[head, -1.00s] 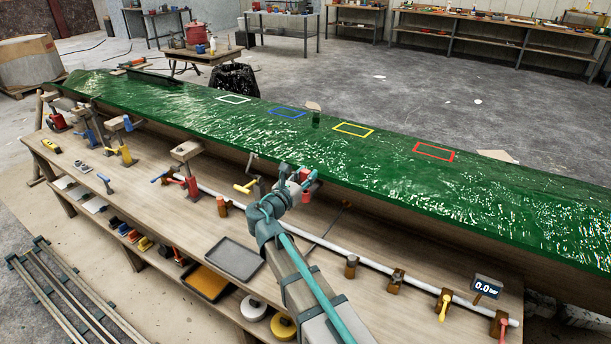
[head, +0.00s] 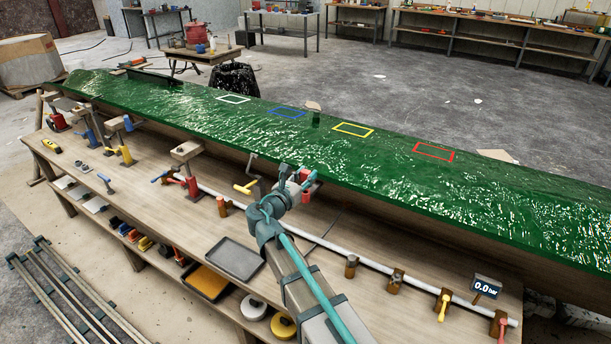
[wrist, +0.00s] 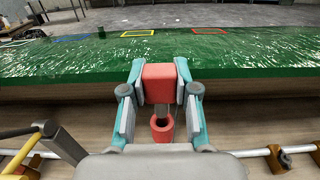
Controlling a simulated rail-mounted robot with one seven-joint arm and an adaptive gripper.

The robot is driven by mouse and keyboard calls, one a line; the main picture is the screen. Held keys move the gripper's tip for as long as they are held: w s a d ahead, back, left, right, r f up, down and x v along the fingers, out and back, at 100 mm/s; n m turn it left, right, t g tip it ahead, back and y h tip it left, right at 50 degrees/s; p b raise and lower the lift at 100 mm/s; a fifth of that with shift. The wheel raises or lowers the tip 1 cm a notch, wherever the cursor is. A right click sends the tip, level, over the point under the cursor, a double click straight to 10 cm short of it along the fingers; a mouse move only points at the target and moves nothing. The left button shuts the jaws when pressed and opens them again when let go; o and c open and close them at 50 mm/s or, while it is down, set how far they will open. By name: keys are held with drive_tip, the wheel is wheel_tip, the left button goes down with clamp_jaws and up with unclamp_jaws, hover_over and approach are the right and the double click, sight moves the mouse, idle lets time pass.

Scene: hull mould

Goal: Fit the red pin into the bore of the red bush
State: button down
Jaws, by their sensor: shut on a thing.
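My gripper (wrist: 160,95) is shut on the red block-shaped head of the red pin (wrist: 159,83), with a finger on each side. The pin's grey shank points down below the head. The red bush (wrist: 161,130) is directly below, its dark bore facing up. The shank's lower end appears at or just over the bore; I cannot tell whether it is inside. In the head view my gripper (head: 296,181) is beside the green hull's near edge, with red showing at its right side.
The green hull surface (head: 500,195) rises just beyond the gripper. A yellow-handled clamp (head: 246,187) stands close on the left. A white pipe (head: 370,265) with several fittings runs along the bench. A grey tray (head: 234,259) lies at the bench's near edge.

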drive_tip(key=shift+f+b, duration=1.15)
drive_tip(key=shift+f, duration=0.95)
drive_tip(key=c, duration=0.8)
unclamp_jaws()
drive_tip(key=shift+s, duration=0.1)
drive_tip(key=v, duration=1.2)
